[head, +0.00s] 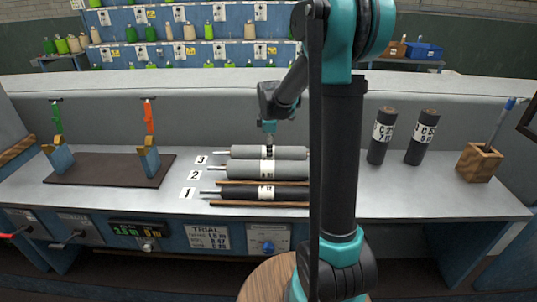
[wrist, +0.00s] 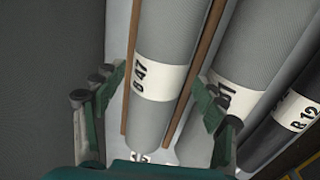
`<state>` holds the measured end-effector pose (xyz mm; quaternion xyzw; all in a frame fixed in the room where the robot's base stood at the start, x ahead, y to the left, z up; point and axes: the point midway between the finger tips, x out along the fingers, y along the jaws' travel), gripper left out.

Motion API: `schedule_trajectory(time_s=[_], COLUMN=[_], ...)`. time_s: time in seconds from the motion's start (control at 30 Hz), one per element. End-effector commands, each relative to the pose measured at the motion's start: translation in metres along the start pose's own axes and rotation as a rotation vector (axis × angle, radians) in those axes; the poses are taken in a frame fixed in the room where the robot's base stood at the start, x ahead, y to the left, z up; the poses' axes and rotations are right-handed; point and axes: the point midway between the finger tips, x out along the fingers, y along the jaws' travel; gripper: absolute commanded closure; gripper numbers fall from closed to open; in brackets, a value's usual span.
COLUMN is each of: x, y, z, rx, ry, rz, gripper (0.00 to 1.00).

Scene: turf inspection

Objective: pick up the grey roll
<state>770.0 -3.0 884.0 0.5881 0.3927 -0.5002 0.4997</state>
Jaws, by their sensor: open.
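Three rolls lie side by side on the bench, by the numbers 3, 2 and 1. In the head view my gripper (head: 269,138) points down over the rearmost grey roll (head: 290,153), hiding part of its label. In the wrist view this looks like the light grey roll (wrist: 168,38) labelled G 47, flanked by thin wooden strips. My gripper (wrist: 158,108) is open, one finger to each side of that roll, with nothing held. The right finger overlaps the second grey roll (wrist: 242,50). That middle roll (head: 240,170) and the darker front roll (head: 238,193) also show in the head view.
Two dark rolls (head: 381,136) stand upright at the right, near a wooden holder (head: 479,163). A dark mat (head: 105,178) with two blue stands lies at the left. A low grey wall (head: 180,125) runs behind the rolls. My arm hides their right ends.

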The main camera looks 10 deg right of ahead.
Motion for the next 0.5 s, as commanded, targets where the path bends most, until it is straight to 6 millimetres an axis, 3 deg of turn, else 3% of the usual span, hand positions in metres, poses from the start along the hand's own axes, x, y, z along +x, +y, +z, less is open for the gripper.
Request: schedule_trajectory(time_s=[0.2,0.5], x=[0.026,0.029], y=[0.001,0.0], z=[0.001,0.001], rx=[0.0,-0.001], ry=[0.0,0.0], rz=[0.0,0.0], gripper=[0.29,0.3])
